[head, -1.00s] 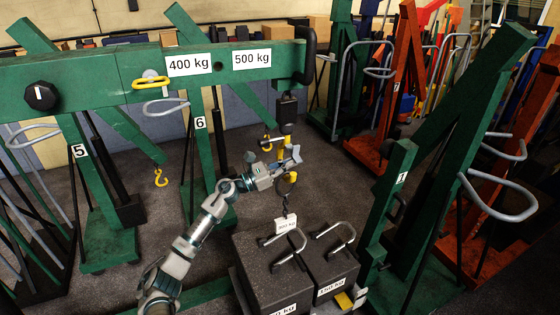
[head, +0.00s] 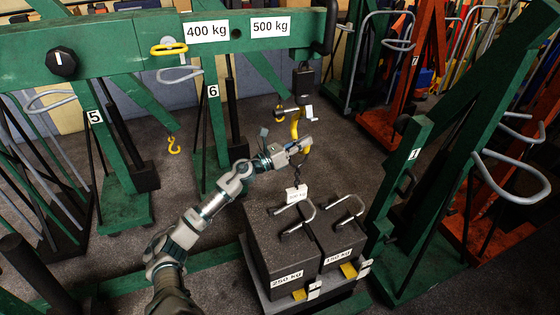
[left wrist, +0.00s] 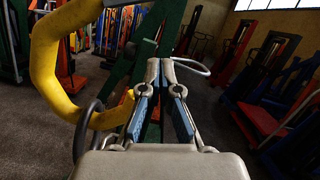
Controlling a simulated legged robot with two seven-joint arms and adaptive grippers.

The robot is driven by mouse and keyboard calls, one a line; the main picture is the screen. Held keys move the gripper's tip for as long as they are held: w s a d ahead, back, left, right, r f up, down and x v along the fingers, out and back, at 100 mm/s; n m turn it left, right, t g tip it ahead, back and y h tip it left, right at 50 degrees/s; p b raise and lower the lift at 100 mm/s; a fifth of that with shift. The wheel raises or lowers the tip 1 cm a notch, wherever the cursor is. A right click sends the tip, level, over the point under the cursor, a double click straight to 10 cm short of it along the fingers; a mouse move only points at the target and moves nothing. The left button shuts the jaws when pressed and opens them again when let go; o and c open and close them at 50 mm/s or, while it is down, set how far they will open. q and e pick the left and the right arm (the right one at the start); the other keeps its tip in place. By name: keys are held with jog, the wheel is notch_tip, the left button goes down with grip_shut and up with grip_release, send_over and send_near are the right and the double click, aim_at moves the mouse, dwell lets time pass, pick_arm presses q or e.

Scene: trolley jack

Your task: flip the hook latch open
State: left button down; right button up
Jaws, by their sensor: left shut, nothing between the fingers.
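The yellow hook (head: 296,124) hangs from the end of the green crane boom (head: 110,52). In the left wrist view the hook (left wrist: 45,62) is large at the left, with a dark ring (left wrist: 84,130) around its lower part. I cannot clearly make out the latch. My left gripper (head: 306,145) is beside the lower part of the hook and overlaps it in the head view; contact is unclear. In the left wrist view the blue-padded fingers (left wrist: 162,92) are shut and empty, to the right of the hook. My right gripper is out of view.
Two dark weights, marked 250 kg (head: 283,250) and another (head: 335,232), stand below the hook with grey handles. A small tag (head: 296,193) hangs above them. Another green jack (head: 408,190) stands at right. Dark floor (head: 345,165) lies open behind the weights.

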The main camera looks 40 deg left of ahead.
pick_arm(q)
jog(key=d+b+v, duration=0.1)
jog(key=b+v, duration=0.1)
jog(key=v, duration=0.7)
jog(key=shift+s, duration=0.55)
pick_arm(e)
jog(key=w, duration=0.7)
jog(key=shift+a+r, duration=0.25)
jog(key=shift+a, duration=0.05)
